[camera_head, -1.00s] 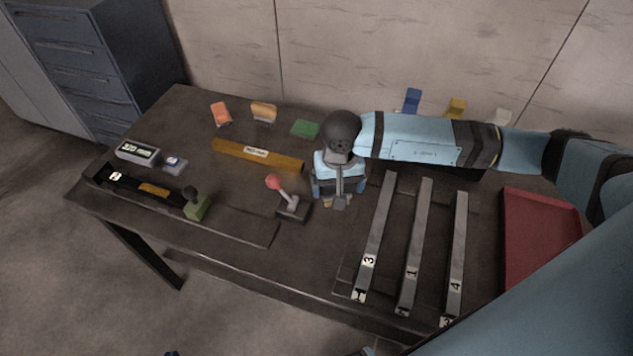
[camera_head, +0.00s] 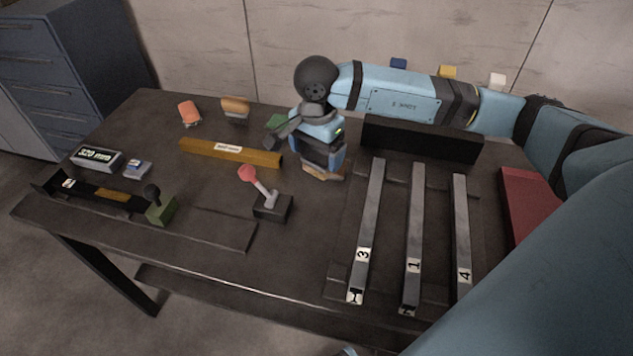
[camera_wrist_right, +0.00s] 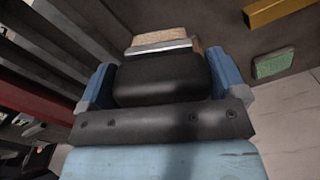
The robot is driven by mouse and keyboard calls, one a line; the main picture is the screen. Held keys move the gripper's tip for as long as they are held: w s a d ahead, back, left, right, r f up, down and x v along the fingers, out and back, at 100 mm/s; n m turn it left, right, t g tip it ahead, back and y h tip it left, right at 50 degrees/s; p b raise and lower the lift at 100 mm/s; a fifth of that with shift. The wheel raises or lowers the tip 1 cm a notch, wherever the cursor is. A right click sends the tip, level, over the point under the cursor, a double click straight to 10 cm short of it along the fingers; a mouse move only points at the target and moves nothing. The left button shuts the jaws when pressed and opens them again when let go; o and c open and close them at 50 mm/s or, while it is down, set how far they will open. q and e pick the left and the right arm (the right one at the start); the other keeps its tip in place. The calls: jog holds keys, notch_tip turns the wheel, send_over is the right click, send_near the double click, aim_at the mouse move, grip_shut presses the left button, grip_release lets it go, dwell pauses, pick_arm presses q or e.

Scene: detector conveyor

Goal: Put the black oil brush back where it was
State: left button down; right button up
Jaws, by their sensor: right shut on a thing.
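My right gripper (camera_head: 320,160) is shut on the black oil brush (camera_wrist_right: 160,78), low over the table (camera_head: 215,195) to the right of the yellow bar. In the right wrist view the brush's black handle lies between my blue fingers, with a pale metal band and tan bristles beyond. In the head view my gripper hides most of the brush; only a tan part (camera_head: 325,174) shows below it. I cannot tell whether the brush touches the table. My left gripper is not in view.
A red-knobbed lever (camera_head: 262,190) stands close to my gripper's left. Numbered grey bars (camera_head: 414,235), a dark upright panel (camera_head: 420,141) and a red tray (camera_head: 532,205) are right.

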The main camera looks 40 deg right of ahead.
aim_at(317, 169)
notch_tip(317, 169, down, 5)
jog(key=shift+f, duration=0.2)
notch_tip(317, 169, down, 4)
jog(key=shift+f, duration=0.2)
